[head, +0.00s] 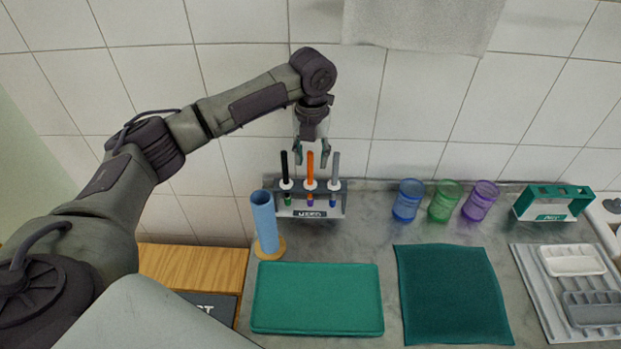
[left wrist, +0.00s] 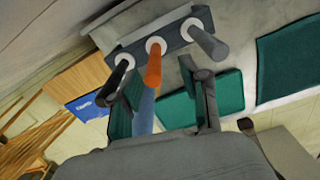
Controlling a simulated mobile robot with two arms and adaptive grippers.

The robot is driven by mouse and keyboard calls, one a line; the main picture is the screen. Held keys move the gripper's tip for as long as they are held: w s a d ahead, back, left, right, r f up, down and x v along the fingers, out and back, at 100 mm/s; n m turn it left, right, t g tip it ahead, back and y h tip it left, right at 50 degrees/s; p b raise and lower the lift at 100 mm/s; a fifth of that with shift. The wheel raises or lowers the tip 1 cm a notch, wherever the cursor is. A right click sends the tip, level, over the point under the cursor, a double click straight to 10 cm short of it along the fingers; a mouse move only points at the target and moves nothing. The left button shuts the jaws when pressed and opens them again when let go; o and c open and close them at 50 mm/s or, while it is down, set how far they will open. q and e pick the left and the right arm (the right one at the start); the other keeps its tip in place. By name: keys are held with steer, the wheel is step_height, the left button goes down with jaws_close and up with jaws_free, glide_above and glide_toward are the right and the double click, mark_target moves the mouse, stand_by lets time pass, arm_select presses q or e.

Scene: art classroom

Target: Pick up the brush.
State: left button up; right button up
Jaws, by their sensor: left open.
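Three brushes stand upright in a grey rack (head: 340,205) at the back of the counter: a black one (head: 284,165), an orange one (head: 310,168) and a grey one (head: 335,167). My left gripper (head: 311,151) hangs open above the rack, its fingers pointing down around the top of the orange brush's handle. In the left wrist view, the orange handle (left wrist: 153,65) rises between the open fingers (left wrist: 167,82), nearer one of them; contact cannot be told. The black handle (left wrist: 118,77) and grey handle (left wrist: 207,43) are outside the fingers. My right gripper is out of view.
A blue tube (head: 264,222) stands on a round base left of the rack. A green tray (head: 318,325) and dark green cloth (head: 452,293) lie in front. Blue, green and purple cups (head: 408,202) and a green holder (head: 553,217) are right. Tiled wall is close behind.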

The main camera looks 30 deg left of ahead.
mark_target(310, 183)
arm_select(q)
steer(key=shift+f, duration=0.55)
steer(key=f, duration=0.1)
steer(key=f+p, duration=0.1)
steer(key=f, duration=0.1)
steer(key=f+p, duration=0.1)
steer(key=shift+w+a+f, duration=0.2)
steer(key=shift+w+a, duration=0.05)
steer(key=shift+a, duration=0.1)
steer(key=shift+f, duration=0.2)
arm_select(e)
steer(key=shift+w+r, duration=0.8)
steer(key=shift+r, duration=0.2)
arm_select(q)
steer(key=shift+c, duration=0.8)
jaws_close()
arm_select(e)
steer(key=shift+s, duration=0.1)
